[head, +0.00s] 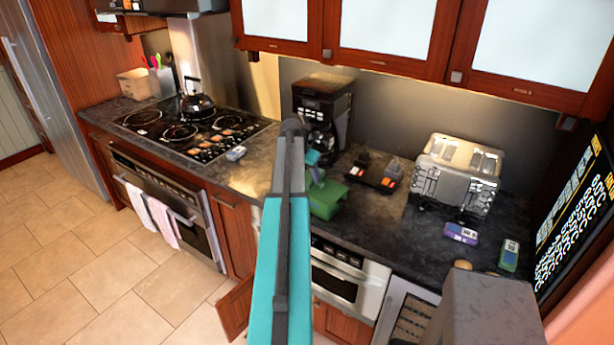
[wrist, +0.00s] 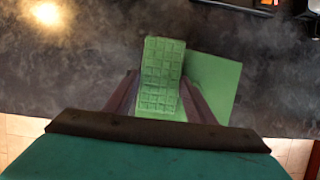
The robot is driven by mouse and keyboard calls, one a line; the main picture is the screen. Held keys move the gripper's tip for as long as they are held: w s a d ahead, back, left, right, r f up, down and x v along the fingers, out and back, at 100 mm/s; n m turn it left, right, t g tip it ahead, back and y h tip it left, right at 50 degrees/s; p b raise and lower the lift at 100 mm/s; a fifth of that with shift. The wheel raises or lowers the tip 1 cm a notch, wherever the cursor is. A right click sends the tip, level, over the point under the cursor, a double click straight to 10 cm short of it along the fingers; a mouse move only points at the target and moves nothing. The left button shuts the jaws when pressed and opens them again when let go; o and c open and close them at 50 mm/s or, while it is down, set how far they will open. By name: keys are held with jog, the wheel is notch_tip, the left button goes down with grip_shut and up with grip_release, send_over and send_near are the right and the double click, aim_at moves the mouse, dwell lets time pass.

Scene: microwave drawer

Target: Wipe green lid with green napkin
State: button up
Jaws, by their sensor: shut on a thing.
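In the wrist view, my gripper (wrist: 158,84) is shut on the green napkin (wrist: 162,60), a block-like piece with a grid pattern. The plain, flat green lid (wrist: 217,82) shows just to the right of the napkin, partly hidden by it and by the right finger. In the head view, a green shape (head: 326,200), likely the lid, lies near the counter's front edge, with my arm covering its left side. Whether the napkin touches the lid I cannot tell.
The dark counter (head: 385,225) holds a coffee maker (head: 323,110) behind the lid, a dark tray with small items (head: 374,170) and a toaster (head: 457,172) to the right. A stove with a kettle (head: 196,102) is at the left. A cabinet door (head: 236,306) stands open below.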

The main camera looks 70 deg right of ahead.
dwell(0.3)
jog(key=shift+w+d, duration=0.25)
jog(key=shift+w, duration=0.4)
jog(key=shift+w+d, duration=0.2)
jog(key=shift+w, duration=0.4)
jog(key=shift+w+d, duration=0.25)
jog(key=shift+w, duration=0.4)
jog(key=shift+r, duration=0.2)
jog(key=shift+r, duration=2.9)
jog(key=shift+r, duration=0.1)
jog(key=shift+r, duration=1.4)
